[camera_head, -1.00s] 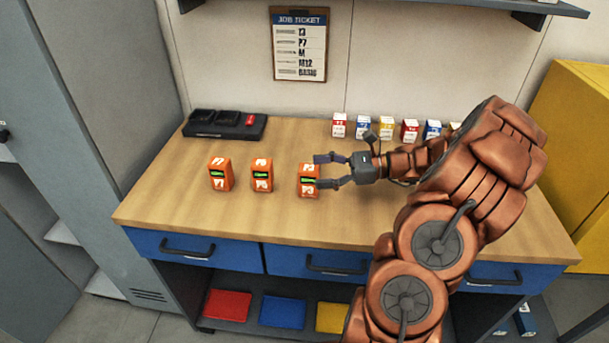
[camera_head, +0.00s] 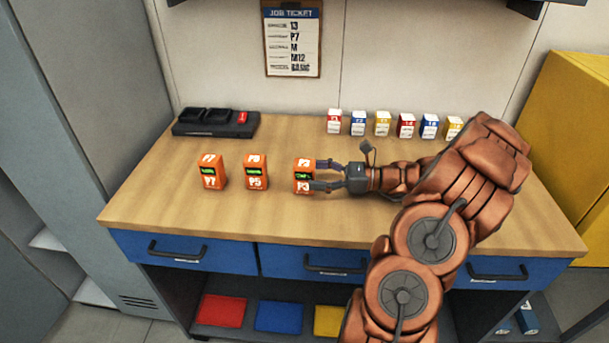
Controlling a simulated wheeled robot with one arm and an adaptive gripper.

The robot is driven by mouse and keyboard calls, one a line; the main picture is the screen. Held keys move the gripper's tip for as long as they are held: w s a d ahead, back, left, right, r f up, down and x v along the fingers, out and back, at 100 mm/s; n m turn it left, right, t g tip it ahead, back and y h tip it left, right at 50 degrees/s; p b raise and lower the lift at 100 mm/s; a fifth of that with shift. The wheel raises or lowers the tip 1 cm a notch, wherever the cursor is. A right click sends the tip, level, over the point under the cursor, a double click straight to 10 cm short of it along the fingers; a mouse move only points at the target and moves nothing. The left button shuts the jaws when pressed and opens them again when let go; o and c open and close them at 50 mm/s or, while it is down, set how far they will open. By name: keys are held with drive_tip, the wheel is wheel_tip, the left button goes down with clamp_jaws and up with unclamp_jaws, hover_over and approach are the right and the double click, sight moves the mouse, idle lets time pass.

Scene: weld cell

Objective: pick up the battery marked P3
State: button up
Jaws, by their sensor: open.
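The battery marked P3 (camera_head: 302,175) is an orange block with a green display. It stands upright on the wooden bench top, the rightmost of three such batteries. My gripper (camera_head: 318,175) is open and reaches in from the right at the battery's right side. One fingertip overlaps the battery's upper part and the other its lower part in the picture. I cannot tell whether the fingers touch it.
Batteries marked P7 (camera_head: 212,172) and P5 (camera_head: 256,172) stand to the left. A black charger (camera_head: 215,123) sits at the back left. Several small boxes (camera_head: 382,124) line the back edge. A job ticket (camera_head: 293,42) hangs on the wall. The front left bench top is clear.

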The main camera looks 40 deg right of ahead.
sight(304, 174)
drive_tip(key=shift+p+x, duration=0.3)
drive_tip(key=shift+x, duration=1.45)
drive_tip(key=shift+c, duration=0.4)
clamp_jaws()
